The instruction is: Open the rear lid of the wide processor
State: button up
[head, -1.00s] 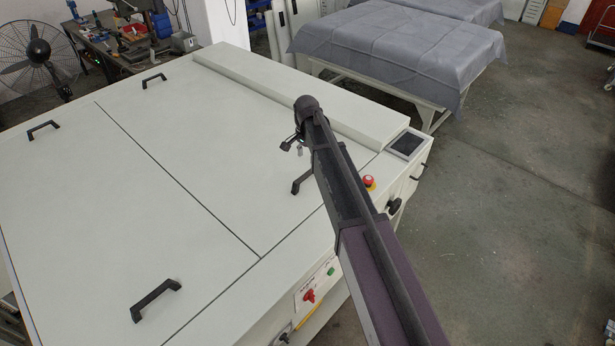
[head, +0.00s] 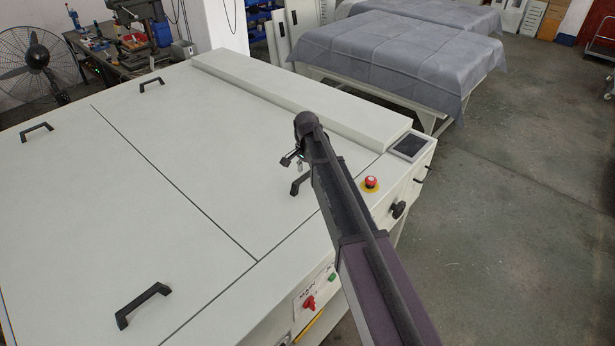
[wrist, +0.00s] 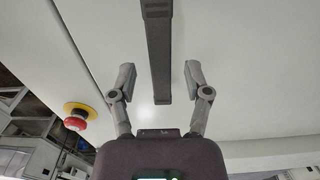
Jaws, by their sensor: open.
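The wide processor has a large pale top split by a dark seam into two flat lids. The lid on the far side of the seam (head: 205,125) lies shut and has two black bar handles. Its far handle (head: 152,84) stands clear. Its near handle (head: 297,184) is partly hidden behind my arm. My gripper (head: 292,160) is just above this near handle, open and empty. In the wrist view my gripper (wrist: 160,75) has its fingers apart on either side of the black handle (wrist: 157,50), with gaps on both sides. Contact cannot be seen.
The other lid (head: 70,210) lies shut, with two handles. A red emergency button (head: 370,184) and a small screen (head: 408,146) sit right of my arm. A raised strip (head: 300,100) runs behind the far lid. A cloth-covered table (head: 400,55) stands beyond; floor at right is clear.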

jog(key=shift+f, duration=0.3)
grip_shut()
jog(key=shift+d, duration=0.1)
jog(key=shift+r, duration=0.15)
